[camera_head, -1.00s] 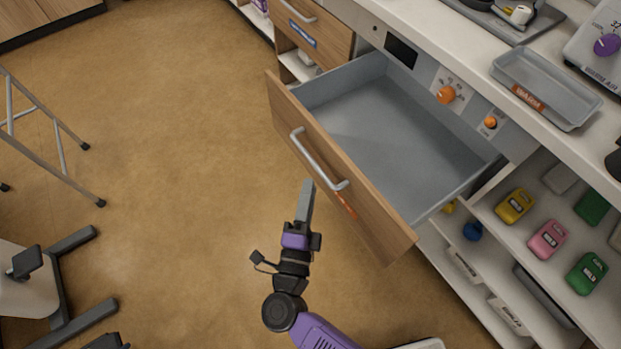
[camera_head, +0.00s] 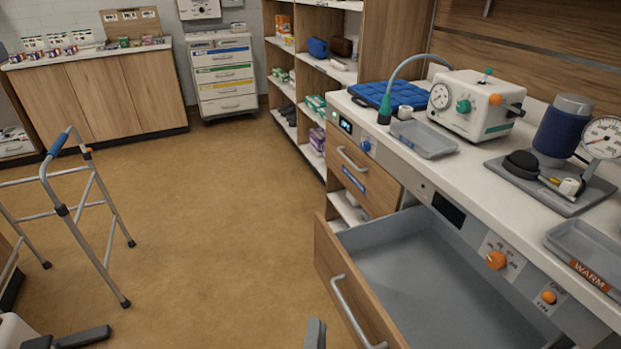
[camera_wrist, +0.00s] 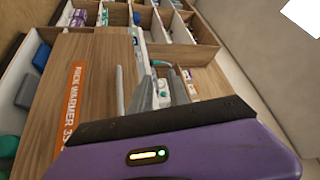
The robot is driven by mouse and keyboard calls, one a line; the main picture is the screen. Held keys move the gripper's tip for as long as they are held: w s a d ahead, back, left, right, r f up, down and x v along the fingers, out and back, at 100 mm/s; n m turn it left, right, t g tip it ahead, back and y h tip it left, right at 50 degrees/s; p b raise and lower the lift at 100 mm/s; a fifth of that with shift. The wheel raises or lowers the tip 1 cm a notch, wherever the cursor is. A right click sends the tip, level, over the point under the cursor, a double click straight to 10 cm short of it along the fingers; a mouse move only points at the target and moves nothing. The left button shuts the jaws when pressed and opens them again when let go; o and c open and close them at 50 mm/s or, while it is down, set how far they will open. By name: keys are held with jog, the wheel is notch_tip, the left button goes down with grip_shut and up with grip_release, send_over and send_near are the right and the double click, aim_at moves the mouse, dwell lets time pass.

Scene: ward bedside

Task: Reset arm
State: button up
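My gripper shows in the wrist view (camera_wrist: 160,92) with its two grey fingers apart and nothing seen between them. In the head view only a grey finger end (camera_head: 315,334) shows at the bottom edge; the rest of the arm is out of frame. The pulled-out drawer (camera_head: 430,275) has a wooden front and a grey, empty-looking inside. My gripper is just outside its front. The drawer's metal handle (camera_head: 352,312) also shows in the wrist view (camera_wrist: 119,90), beside the fingers; I cannot tell if they touch.
The counter (camera_head: 470,170) holds a blue pad (camera_head: 402,95), a white machine (camera_head: 474,105), a grey tray (camera_head: 424,138) and a gauge device (camera_head: 602,138). A walker (camera_head: 82,215) stands at left. The floor (camera_head: 210,220) between is clear.

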jog(key=s+d+r+n+g+y+p, duration=0.1)
jog(key=s+d+r+n, duration=0.3)
jog(key=s, duration=0.5)
jog(key=s+d+r+n+g+p, duration=0.3)
jog(key=s+d+n, duration=0.3)
jog(key=s+d, duration=0.2)
jog(key=s+d+r+n+g+y+p, duration=0.1)
jog(key=s+d+r+n, duration=0.4)
jog(key=s, duration=0.7)
jog(key=shift+s+d+n+g+y+p, duration=0.25)
jog(key=shift+d+n+g+p, duration=0.3)
jog(key=shift+d+p, duration=0.3)
